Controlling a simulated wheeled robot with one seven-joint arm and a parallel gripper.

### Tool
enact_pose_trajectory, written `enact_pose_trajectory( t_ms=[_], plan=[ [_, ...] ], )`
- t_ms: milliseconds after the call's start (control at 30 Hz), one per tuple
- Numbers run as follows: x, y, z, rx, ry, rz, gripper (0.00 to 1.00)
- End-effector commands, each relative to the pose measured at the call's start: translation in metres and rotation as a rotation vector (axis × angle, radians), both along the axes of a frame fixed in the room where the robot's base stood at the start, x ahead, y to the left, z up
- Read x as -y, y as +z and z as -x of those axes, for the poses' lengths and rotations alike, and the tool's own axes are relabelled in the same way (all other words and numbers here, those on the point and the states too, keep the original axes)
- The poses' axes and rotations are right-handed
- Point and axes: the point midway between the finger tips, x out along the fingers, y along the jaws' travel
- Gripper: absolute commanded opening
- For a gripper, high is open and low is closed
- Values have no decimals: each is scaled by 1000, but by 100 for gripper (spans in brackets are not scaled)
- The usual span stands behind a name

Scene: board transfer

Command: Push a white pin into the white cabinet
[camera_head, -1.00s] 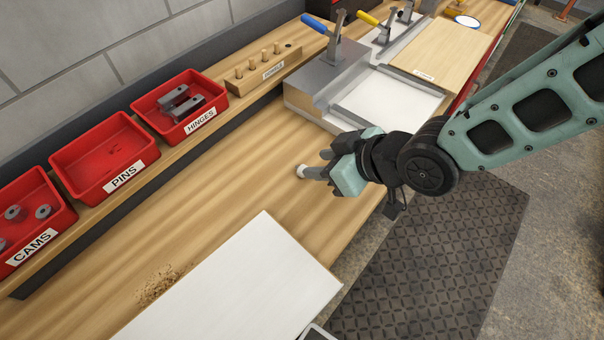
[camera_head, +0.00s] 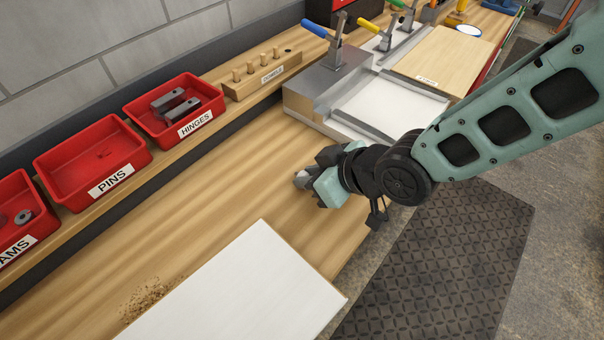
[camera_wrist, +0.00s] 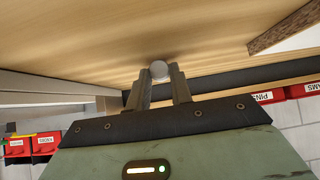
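My gripper (camera_head: 308,186) is low over the bench, its fingers pointing left in the head view. In the wrist view its two fingers (camera_wrist: 158,80) are close together on a small, pale, round-ended piece, which looks like the white pin (camera_wrist: 159,69). The pin's pale end (camera_head: 300,179) also shows at the fingertips in the head view; the rest is hidden. No upright white cabinet is in view. A flat white panel (camera_head: 240,292) lies on the bench below the gripper in the head view, apart from it; I cannot tell whether it belongs to the cabinet.
Red bins marked PINS (camera_head: 80,143) and HINGES (camera_head: 136,116) stand on the rear ledge beside a dowel block (camera_head: 236,87). A metal clamp fixture (camera_head: 300,96) holds another white board (camera_head: 388,106). Wood crumbs (camera_head: 145,298) lie left of the panel. Bare bench (camera_head: 190,215) is clear between.

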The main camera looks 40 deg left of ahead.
Motion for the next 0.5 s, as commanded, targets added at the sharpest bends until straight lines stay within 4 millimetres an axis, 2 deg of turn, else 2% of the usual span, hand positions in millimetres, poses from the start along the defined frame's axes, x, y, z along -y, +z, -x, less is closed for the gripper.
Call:
enact_pose_trajectory(
  t_ms=[333,500],
  plan=[
    [0,1,0,0,0,0,0],
    [0,10,0,1,-1,-1,0]
  ],
)
